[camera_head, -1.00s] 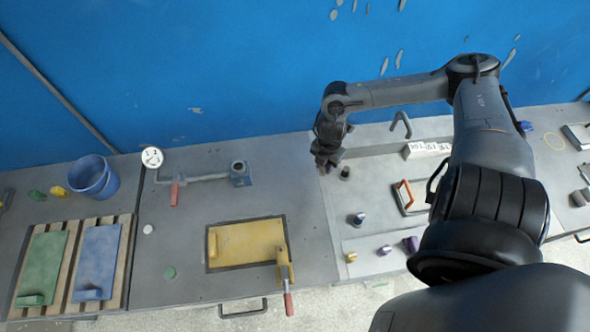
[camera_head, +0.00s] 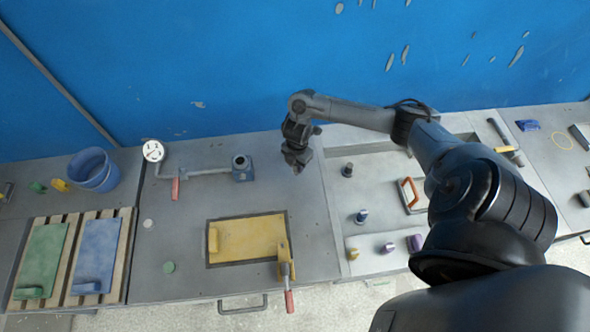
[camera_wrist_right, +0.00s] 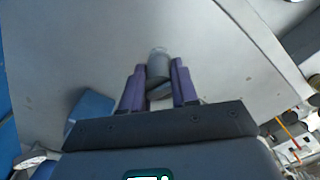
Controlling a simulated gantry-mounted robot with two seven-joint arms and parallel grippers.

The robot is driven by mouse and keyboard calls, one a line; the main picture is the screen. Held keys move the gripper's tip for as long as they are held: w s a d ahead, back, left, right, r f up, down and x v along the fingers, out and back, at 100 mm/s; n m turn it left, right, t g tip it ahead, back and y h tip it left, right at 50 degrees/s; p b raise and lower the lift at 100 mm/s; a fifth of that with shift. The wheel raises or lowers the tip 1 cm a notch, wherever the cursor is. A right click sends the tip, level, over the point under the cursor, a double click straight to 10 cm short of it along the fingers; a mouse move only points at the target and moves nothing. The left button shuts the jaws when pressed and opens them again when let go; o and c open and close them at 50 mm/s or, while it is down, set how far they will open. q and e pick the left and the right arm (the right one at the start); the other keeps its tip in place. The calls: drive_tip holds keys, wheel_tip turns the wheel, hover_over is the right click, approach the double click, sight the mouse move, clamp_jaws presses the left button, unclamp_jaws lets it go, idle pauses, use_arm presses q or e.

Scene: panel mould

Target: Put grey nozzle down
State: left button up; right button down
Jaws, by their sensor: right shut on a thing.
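My right gripper (camera_head: 297,163) is over the middle bench, behind and to the right of the yellow panel. In the right wrist view, its two purple fingers (camera_wrist_right: 158,88) are shut on a small grey cylindrical nozzle (camera_wrist_right: 158,67). Bare grey bench top shows beyond the nozzle; I cannot tell the height above it. In the head view the held nozzle cannot be made out at the gripper's tips. My left gripper is not in view.
A blue-grey block with a round socket (camera_head: 241,169) stands left of the gripper. The yellow panel (camera_head: 247,239) lies in a dark frame with a red-handled clamp (camera_head: 285,268). A dark nozzle (camera_head: 347,170) and a blue-grey one (camera_head: 361,216) stand on the right. Bench between is clear.

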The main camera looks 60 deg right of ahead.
sight(295, 170)
drive_tip(key=shift+w+a+f, duration=0.1)
drive_tip(key=shift+w+f, duration=0.15)
drive_tip(key=shift+w, duration=0.05)
drive_tip(key=shift+f, duration=1.95)
drive_tip(key=shift+f, duration=0.1)
drive_tip(key=c, duration=0.9)
unclamp_jaws()
drive_tip(key=shift+o, duration=0.2)
